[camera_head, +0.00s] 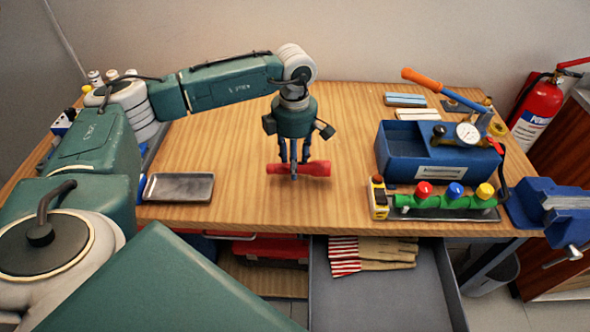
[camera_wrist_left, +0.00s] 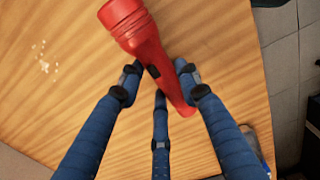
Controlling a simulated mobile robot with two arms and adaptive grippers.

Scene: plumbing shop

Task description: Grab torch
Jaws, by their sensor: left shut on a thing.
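The red torch (camera_head: 316,169) is near the middle of the workbench in the head view, lying roughly left to right. My left gripper (camera_head: 294,172) comes down on it from above, with its fingers shut around its body. In the left wrist view the torch (camera_wrist_left: 145,45) runs from its wide head at the top to its narrow end lower right. The blue fingers of the left gripper (camera_wrist_left: 162,88) close on the torch's body. Whether the torch touches the bench is hard to tell. My right gripper is not in view.
The wooden workbench (camera_head: 240,210) is clear around the torch. A grey metal tray (camera_head: 178,187) lies left. An open drawer (camera_head: 385,300) juts out below.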

